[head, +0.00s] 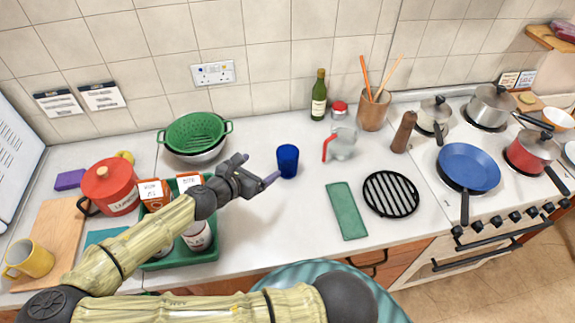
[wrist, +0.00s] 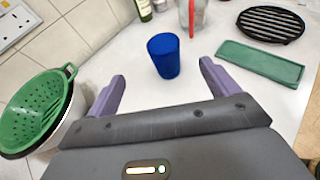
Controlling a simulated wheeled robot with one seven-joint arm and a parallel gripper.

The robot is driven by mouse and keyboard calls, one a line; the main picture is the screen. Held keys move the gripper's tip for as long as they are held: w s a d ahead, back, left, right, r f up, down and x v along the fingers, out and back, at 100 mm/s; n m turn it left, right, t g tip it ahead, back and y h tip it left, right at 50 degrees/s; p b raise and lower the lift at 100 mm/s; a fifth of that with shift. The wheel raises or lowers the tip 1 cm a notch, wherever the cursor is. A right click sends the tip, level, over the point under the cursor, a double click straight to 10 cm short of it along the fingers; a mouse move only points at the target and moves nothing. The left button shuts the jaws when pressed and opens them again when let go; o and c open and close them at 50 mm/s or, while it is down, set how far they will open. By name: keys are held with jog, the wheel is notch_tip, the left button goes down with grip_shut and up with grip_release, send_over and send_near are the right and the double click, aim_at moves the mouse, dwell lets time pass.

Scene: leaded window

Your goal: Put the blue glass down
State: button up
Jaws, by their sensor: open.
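The blue glass (head: 288,161) stands upright on the white counter (head: 270,220), left of the measuring jug. It also shows in the wrist view (wrist: 164,55), ahead of my fingers and between their lines. My gripper (head: 259,170) is just left of the glass in the head view. In the wrist view its two purple fingers (wrist: 157,82) are spread wide with nothing between them, and a strip of bare counter separates them from the glass.
A green colander (head: 194,134) in a metal bowl stands behind my gripper. Right of the glass are a clear jug with a red handle (head: 340,145), a green mat (head: 346,210) and a black trivet (head: 391,194). A green crate (head: 190,259) of goods lies beneath my arm. Counter in front of the glass is clear.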

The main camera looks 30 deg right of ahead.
jog(key=p, duration=0.3)
send_near(293, 150)
jog(key=shift+w+d+f, duration=0.15)
jog(key=shift+w+d, duration=0.7)
jog(key=shift+d, duration=0.35)
jog(key=shift+w+d+f, duration=0.1)
jog(key=shift+d+f, duration=0.05)
jog(key=shift+f+p+x, duration=0.15)
jog(key=shift+p+x, duration=0.6)
jog(key=shift+x, duration=0.55)
jog(key=shift+f+p+x, duration=0.15)
jog(key=shift+p+x, duration=0.55)
jog(key=shift+x, duration=0.65)
jog(key=shift+s, duration=0.25)
jog(key=c, duration=1.6)
jog(key=shift+r+b, duration=1.3)
jog(key=shift+r, duration=3.75)
jog(key=shift+c, duration=0.2)
